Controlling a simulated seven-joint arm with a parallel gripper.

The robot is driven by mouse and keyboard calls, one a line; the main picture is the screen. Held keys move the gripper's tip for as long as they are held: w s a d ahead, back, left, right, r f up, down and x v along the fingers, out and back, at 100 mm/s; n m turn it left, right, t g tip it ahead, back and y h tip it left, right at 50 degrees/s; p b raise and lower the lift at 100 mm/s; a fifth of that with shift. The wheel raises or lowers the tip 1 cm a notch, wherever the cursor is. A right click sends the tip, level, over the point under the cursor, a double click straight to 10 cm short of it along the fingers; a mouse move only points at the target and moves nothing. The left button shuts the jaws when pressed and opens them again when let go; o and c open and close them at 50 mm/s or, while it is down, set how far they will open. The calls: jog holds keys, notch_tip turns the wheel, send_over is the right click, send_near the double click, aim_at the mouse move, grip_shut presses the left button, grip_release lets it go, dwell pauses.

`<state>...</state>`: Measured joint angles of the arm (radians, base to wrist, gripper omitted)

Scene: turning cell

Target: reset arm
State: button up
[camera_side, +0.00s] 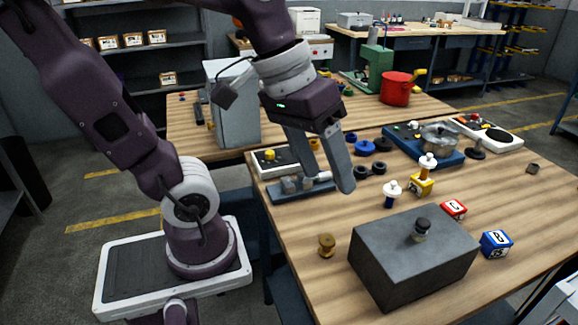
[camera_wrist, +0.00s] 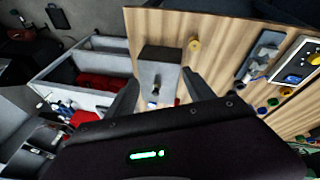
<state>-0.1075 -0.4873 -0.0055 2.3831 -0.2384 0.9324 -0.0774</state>
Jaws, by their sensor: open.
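My gripper (camera_side: 330,180) hangs over the wooden table (camera_side: 310,240) in the side view, with its two fingers apart and nothing between them. It is clear of the table top and left of and above the grey metal block (camera_side: 385,275). In the wrist view my gripper (camera_wrist: 162,88) also shows its two fingers spread wide. The grey block (camera_wrist: 160,54) appears beyond the fingers there. A small dark-capped jar (camera_side: 421,229) stands on top of the block.

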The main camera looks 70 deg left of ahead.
jog(key=s+m, duration=0.1)
jog(key=s+a+m+t+y, duration=0.1)
jog(key=s, duration=0.1)
jog(key=s+a+f+m, duration=0.1)
jog(key=shift+s+a+t+y, duration=0.25)
jog(key=shift+s+t+y, duration=0.05)
jog(key=shift+t+y, duration=0.1)
